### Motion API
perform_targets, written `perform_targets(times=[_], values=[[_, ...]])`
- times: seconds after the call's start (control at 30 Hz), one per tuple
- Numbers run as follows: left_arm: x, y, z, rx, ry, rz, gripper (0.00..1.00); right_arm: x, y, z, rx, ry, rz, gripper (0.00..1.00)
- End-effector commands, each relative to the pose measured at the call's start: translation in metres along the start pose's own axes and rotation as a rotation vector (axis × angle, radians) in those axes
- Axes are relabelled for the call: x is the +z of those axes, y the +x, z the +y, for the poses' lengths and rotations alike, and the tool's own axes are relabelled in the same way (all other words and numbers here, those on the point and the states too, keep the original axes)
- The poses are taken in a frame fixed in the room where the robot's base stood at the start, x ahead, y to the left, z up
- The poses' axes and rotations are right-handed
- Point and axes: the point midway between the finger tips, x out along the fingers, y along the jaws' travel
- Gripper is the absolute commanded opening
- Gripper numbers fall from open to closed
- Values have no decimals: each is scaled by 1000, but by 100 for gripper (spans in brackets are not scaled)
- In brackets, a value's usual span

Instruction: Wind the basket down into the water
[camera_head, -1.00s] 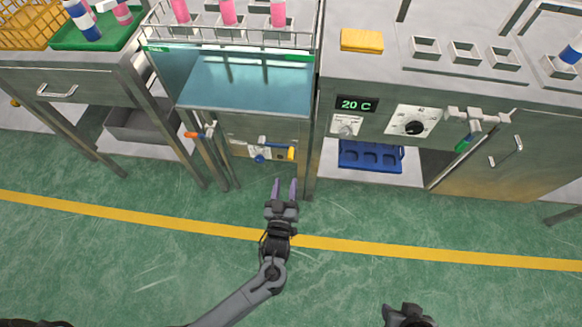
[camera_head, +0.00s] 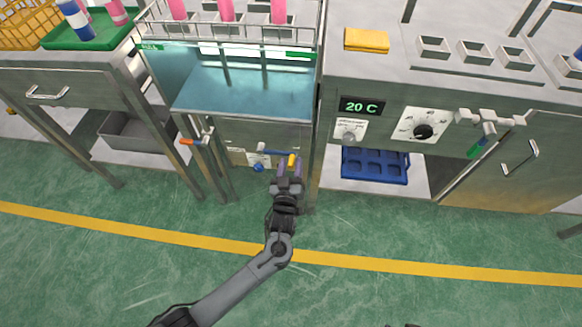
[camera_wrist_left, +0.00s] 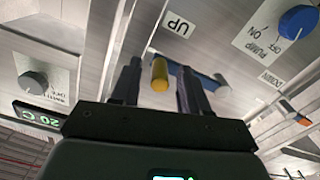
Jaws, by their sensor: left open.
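The wire basket (camera_head: 222,33) with pink cans in it hangs above the water (camera_head: 245,90) in the glass-fronted tank. On the tank's front panel is a crank with a blue arm (camera_head: 276,152) and a yellow handle (camera_head: 292,160). My left gripper (camera_head: 289,166) is open at the crank. In the left wrist view the yellow handle (camera_wrist_left: 160,76) shows between the two spread fingers (camera_wrist_left: 158,88), with the blue arm (camera_wrist_left: 200,80) behind them. Whether a finger touches the handle cannot be told. My right gripper is not in view.
A blue pump knob (camera_wrist_left: 298,22) and an orange-handled valve (camera_head: 190,141) are left of the crank in the head view. A steel leg (camera_head: 314,170) stands close right of my gripper. A temperature display (camera_head: 361,106) and a dial (camera_head: 423,131) are further right.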

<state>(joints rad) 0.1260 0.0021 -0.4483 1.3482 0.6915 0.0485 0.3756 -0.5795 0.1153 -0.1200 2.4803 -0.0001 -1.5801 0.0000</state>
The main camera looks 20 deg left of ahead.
Motion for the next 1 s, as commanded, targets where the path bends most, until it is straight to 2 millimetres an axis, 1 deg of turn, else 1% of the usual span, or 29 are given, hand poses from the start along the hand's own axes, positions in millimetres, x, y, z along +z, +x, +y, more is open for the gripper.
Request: perform_targets(times=[0.1, 0.37, 0.4, 0.47, 0.5, 0.67, 0.7, 1.0], values=[[0, 5, 0, 0, 0, 1, 45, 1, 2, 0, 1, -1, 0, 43], [0, 5, 0, 0, 0, 0, 45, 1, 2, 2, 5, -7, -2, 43], [0, 5, 0, 0, 0, 0, 42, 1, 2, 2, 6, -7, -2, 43], [0, 5, 0, 0, 0, 0, 33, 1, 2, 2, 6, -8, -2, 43], [0, 5, 0, 0, 0, 0, 27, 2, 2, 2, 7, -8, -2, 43], [0, 5, 0, 0, 0, 0, 2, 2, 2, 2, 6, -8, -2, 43], [0, 5, 0, 0, 0, 0, 0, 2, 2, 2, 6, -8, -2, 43], [-1, 5, 0, -1, -2, 0, 0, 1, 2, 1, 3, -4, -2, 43]])
